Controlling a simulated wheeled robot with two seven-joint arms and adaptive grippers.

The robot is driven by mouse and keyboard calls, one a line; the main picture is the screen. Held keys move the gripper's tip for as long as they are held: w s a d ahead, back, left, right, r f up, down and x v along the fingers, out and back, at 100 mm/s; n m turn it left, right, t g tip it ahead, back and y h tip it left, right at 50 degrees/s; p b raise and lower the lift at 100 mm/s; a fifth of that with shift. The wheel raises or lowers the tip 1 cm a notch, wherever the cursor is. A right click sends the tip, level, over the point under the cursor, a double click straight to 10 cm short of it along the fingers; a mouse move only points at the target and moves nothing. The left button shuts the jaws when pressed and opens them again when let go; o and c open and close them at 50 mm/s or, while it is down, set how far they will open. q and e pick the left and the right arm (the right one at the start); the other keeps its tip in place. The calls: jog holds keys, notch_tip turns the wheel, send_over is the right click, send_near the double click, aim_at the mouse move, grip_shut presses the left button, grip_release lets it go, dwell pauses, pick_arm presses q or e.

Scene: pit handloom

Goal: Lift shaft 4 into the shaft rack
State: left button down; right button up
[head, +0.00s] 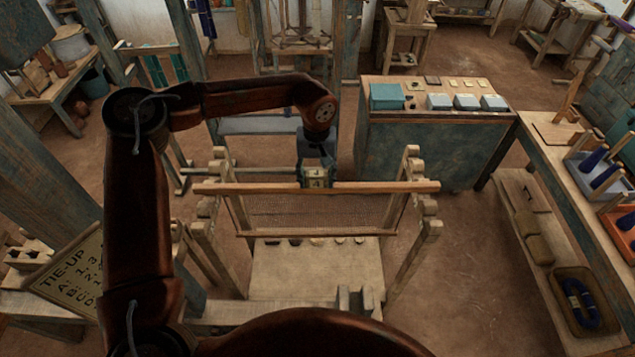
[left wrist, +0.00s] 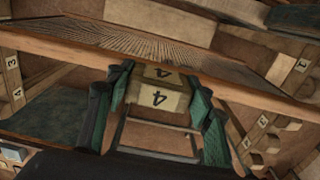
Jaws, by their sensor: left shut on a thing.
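Shaft 4 (head: 385,187) is a long pale wooden bar with a mesh of heddles and a lower bar beneath it. It hangs level across the middle of the head view. My left gripper (head: 316,176) is shut on its block marked 4, from above. In the left wrist view the green fingers (left wrist: 160,100) stand on both sides of the block (left wrist: 157,95). The shaft rack has stepped wooden posts, left (head: 205,232) and right (head: 428,228). The bar's ends overlap the posts in the picture; I cannot tell whether they touch. My right gripper is not in view.
A teal cabinet (head: 430,148) with boxes on top stands behind, to the right. A bench (head: 545,150) with trays runs along the right. A tie-up board (head: 70,275) is at lower left. Bare floor (head: 470,270) lies right of the rack.

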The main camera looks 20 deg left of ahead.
pick_arm(q)
jog(key=shift+w+a+f, duration=0.15)
jog(key=shift+w, duration=0.4)
jog(key=shift+w+a+f, duration=0.1)
jog(key=shift+w+f, duration=0.05)
jog(key=shift+w, duration=0.35)
jog(key=shift+f+b, duration=1.4)
jog(key=shift+f, duration=1.35)
jog(key=c, duration=0.9)
grip_release()
jog(key=shift+o, duration=0.2)
notch_tip(320, 180, up, 12)
